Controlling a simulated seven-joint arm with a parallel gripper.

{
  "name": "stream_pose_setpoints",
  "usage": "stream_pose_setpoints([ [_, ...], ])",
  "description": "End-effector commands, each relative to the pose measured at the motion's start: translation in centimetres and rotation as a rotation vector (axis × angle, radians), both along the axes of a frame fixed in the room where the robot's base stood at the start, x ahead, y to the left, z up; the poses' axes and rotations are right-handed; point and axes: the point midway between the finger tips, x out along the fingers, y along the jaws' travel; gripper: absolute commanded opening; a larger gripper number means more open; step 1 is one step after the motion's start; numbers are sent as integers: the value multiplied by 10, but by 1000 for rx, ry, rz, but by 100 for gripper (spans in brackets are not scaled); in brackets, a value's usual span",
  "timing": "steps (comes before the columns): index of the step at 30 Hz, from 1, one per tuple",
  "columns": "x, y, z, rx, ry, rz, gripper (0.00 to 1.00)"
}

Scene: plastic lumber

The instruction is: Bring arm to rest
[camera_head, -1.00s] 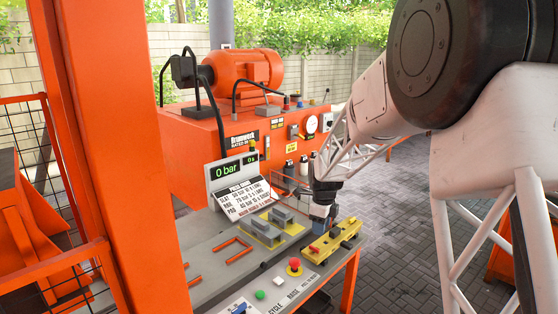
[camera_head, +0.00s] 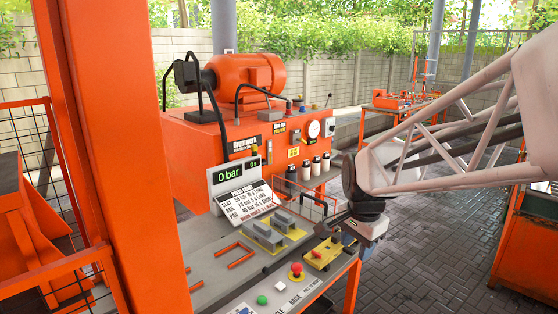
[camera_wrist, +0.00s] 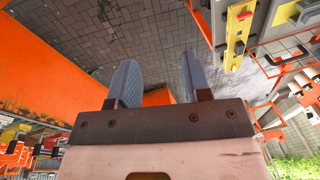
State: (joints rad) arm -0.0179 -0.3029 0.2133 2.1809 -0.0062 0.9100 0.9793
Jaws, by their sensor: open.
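My gripper (camera_wrist: 160,85) shows in the wrist view with its two blue-grey fingers apart and nothing between them. Behind the fingers are dark paving and an orange surface. In the head view my gripper is at the right end of the grey bench (camera_head: 200,262), near the yellow block with red parts (camera_head: 322,254); its fingertips are hard to make out there. The yellow block also shows at the upper right of the wrist view (camera_wrist: 238,35), apart from the fingers.
The bench carries a display reading 0 bar (camera_head: 233,176), grey blocks on a yellow plate (camera_head: 270,232), a red button (camera_head: 296,270) and a green button (camera_head: 262,300). An orange post (camera_head: 115,150) stands at left. Paving (camera_head: 430,255) is open at right; an orange cabinet (camera_head: 525,245) stands beyond.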

Motion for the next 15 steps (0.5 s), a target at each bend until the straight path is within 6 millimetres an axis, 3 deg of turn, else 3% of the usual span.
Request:
stream_pose_setpoints([
  [15,-137,-9,10,-102,-55,569,44],
])
